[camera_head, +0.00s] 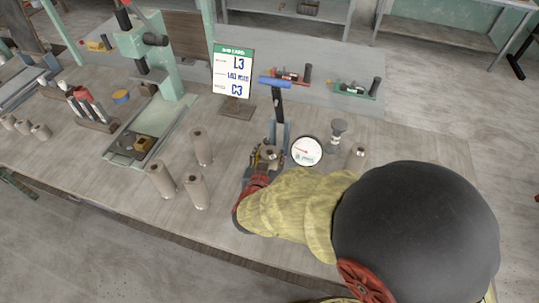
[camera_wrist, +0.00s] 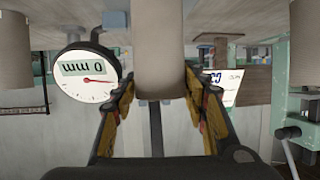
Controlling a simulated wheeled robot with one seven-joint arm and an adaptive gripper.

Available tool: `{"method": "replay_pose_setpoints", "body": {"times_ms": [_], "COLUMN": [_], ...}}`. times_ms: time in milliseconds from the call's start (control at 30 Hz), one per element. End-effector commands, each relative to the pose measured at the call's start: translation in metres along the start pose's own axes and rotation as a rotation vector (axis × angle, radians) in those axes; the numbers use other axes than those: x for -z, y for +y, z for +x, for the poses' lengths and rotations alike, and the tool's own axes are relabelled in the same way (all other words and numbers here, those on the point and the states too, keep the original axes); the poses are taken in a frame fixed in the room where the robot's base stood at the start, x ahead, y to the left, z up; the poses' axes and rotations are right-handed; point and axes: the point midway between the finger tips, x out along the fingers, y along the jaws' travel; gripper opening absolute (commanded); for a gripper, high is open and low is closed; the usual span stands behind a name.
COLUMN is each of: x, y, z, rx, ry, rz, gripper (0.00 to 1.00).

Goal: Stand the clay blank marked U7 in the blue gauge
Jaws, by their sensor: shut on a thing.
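My gripper (camera_head: 268,160) is shut on a grey-brown clay cylinder (camera_head: 270,152). The wrist view shows this cylinder (camera_wrist: 158,50) upright between the yellow-edged fingers; no U7 mark can be read on it. The blue gauge has a blue top bar (camera_head: 275,82) on a dark stem, with blue uprights (camera_head: 287,135) just behind my gripper. A round white dial (camera_head: 307,151) stands right of my gripper; in the wrist view the dial (camera_wrist: 87,76) reads 0 mm, upside down. I cannot tell whether the held cylinder touches the gauge; its lower end is hidden.
Three clay cylinders (camera_head: 195,190) stand left of my gripper, and another (camera_head: 356,156) stands to its right beside my arm. A grey knobbed piece (camera_head: 336,130) is behind the dial. A sign (camera_head: 233,72) and a green press (camera_head: 150,60) stand behind left. Bare bench lies at the front.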

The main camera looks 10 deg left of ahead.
Motion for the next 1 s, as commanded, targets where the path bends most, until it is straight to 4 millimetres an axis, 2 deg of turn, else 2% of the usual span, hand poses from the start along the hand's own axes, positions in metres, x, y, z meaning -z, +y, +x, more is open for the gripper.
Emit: {"method": "replay_pose_setpoints", "body": {"times_ms": [33,67,100,367,733,867,1000], "x": [-0.001,-0.002,-0.002,-0.002,0.002,0.003,0.003], "y": [0.000,0.000,0.000,0.000,0.000,-0.001,-0.002], "z": [0.001,0.001,0.001,0.001,-0.001,-0.015,-0.043], "rx": [0.000,0.000,0.000,0.000,0.000,0.003,0.005], "ry": [0.002,-0.001,0.000,-0.001,0.000,0.000,-0.001], "rz": [0.001,0.000,0.000,-0.001,0.000,-0.002,-0.003], "gripper": [0.00,0.44,0.46,0.61,0.62,0.62,0.62]}}
